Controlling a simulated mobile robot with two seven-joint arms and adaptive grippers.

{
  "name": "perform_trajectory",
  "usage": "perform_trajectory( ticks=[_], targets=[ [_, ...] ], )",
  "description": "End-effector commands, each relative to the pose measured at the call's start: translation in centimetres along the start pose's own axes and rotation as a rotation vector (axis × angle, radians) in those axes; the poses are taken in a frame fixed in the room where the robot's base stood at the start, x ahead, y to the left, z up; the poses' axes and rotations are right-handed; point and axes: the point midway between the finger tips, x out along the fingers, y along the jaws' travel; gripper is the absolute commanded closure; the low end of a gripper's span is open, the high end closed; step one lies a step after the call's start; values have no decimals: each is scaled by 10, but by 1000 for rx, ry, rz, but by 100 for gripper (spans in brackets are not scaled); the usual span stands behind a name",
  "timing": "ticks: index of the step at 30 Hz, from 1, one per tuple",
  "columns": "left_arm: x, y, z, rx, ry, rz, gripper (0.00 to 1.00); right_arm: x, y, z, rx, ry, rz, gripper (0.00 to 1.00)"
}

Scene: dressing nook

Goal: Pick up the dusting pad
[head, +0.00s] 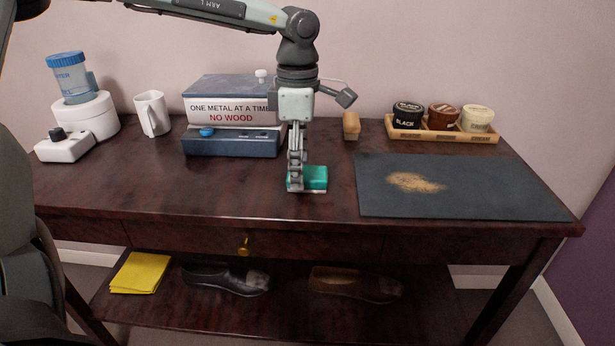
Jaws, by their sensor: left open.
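The dusting pad appears to be the teal block with a pale base (316,179) on the table top, left of the dark mat. My left gripper (296,184) points straight down at the pad's left end, with its fingertips low, near the table. The fingers overlap the pad's left part and hide some of it. The gripper is open and seen edge-on, so I cannot tell whether a finger touches the pad. My right gripper is not in view.
A dark mat (460,190) with tan dust (415,183) lies to the right. Behind stand a boxed set (231,140), a small wooden block (351,125) and a tray of jars (443,135). A white mug (152,114) stands at left. The table's front is clear.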

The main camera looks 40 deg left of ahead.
Motion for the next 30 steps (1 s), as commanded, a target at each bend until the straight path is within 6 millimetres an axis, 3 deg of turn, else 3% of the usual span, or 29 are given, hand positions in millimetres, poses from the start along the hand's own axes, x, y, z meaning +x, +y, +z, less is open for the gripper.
perform_trajectory(
  ticks=[9,22,30],
  targets=[
    [6,0,0,0,-1,1,30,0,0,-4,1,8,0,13],
    [6,0,0,0,0,1,82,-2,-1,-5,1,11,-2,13],
    [4,0,0,0,-1,2,82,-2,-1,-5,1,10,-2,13]
  ],
)
